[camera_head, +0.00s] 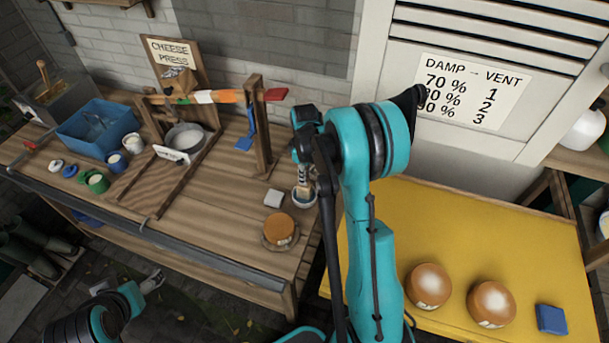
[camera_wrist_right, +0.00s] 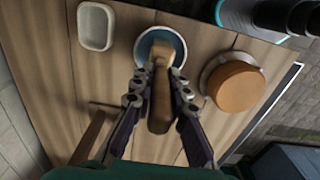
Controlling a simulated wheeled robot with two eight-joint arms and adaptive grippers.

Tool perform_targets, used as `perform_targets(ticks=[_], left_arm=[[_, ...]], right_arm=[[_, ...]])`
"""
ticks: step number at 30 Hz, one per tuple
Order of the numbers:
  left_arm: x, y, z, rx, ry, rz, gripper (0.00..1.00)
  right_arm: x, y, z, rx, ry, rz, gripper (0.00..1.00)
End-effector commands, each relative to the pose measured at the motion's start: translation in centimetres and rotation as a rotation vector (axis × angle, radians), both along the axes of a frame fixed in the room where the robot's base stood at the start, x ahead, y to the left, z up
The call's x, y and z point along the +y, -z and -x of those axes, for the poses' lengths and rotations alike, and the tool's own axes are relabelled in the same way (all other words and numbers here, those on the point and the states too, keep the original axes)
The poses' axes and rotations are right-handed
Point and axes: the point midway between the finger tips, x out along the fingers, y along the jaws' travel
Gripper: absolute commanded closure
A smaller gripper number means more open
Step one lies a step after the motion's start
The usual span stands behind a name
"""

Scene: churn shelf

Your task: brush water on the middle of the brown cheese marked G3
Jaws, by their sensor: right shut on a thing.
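My right gripper (camera_head: 304,160) (camera_wrist_right: 160,76) is shut on a brush, whose wooden handle (camera_wrist_right: 159,108) lies between the fingers. The brush head (camera_head: 305,196) points down into a small round bowl (camera_head: 296,202) (camera_wrist_right: 143,52). A brown cheese (camera_head: 280,228) (camera_wrist_right: 236,86) sits on a round plate beside the bowl, at the bench's right end. Its small label is too small to read, so I cannot tell whether it is G3.
A small white dish (camera_head: 273,198) (camera_wrist_right: 96,26) lies near the bowl. The wooden press frame (camera_head: 262,125), a blue tub (camera_head: 98,127) and small pots stand further left. A blue block (camera_head: 551,319) lies on the yellow table (camera_head: 480,228), whose middle is clear. A humidity sign (camera_head: 472,90) hangs behind.

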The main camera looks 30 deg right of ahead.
Motion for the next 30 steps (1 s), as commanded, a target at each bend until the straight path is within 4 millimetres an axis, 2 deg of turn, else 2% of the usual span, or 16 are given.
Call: perform_targets(ticks=[30], left_arm=[[0.0,0.9,0.0,0.0,0.0,0.0,0.27]], right_arm=[[0.0,1.0,0.0,0.0,0.0,0.0,1.0]])
